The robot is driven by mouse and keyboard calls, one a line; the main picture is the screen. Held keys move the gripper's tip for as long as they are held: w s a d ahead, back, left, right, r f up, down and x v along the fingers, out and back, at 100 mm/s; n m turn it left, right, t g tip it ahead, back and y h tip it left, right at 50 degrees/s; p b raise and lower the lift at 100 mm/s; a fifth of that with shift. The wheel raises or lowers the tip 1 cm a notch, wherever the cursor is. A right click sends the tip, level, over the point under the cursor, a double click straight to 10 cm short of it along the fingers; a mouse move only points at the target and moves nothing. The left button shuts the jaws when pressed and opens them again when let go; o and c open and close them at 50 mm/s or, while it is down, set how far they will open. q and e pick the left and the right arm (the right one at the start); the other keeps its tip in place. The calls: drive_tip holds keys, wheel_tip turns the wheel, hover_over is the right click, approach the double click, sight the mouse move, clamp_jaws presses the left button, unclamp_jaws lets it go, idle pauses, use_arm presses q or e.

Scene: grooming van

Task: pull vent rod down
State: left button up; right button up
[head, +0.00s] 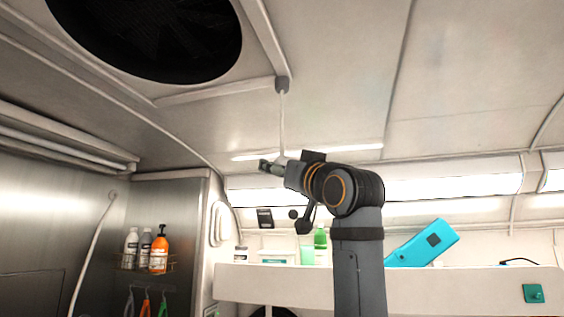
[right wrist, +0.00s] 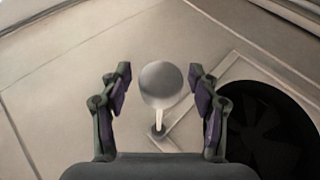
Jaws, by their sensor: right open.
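The vent rod (head: 282,125) is a thin white rod hanging from a grey mount (head: 282,84) on the ceiling, at the corner of the vent frame. Its lower end is hidden or hard to make out at my right gripper (head: 268,165) in the head view. In the right wrist view, a round grey knob (right wrist: 162,84) on the rod's end sits between the two spread fingers of my right gripper (right wrist: 160,74). There is a visible gap on each side, and neither finger touches it. My left gripper is not in view.
The round dark ceiling vent (head: 150,35) is at upper left, and its fan shows in the right wrist view (right wrist: 265,130). A shelf (head: 280,285) below holds a tilted blue box (head: 420,245) and bottles. More bottles (head: 160,250) stand in a wall rack at left.

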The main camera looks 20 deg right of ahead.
drive_tip(key=shift+s, duration=0.1)
drive_tip(key=shift+c, duration=0.6)
drive_tip(key=shift+c, duration=1.2)
clamp_jaws()
drive_tip(key=shift+f, duration=0.1)
wheel_tip(320, 180, down, 6)
drive_tip(key=b, duration=0.6)
drive_tip(key=shift+f, duration=0.25)
drive_tip(key=shift+o, duration=1.8)
unclamp_jaws()
drive_tip(key=shift+r, duration=0.1)
